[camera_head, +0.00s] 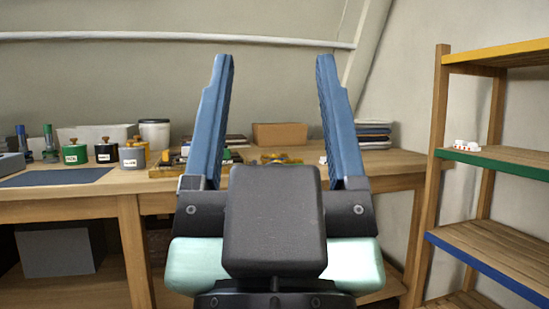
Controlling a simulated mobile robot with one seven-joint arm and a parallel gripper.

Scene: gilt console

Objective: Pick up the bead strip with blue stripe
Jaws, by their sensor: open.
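My gripper (275,60) is open and empty, with its two blue fingers pointing up and away in the middle of the view. Its tips overlap the wall above the workbench. I cannot make out a bead strip with a blue stripe for sure. A small white and red item (466,146) sits on the green-edged shelf at the right, well apart from my gripper. It is too small to tell any stripe. A small white bit (322,160) shows on the bench beside my right finger, which partly hides it.
The wooden workbench (75,210) carries several labelled jars, a white tub (154,132), a brown box (279,134) and a dark stack (374,134). A blue mat (57,177) lies at left. The shelf rack (440,170) stands at right; its blue-edged shelf (490,268) looks empty.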

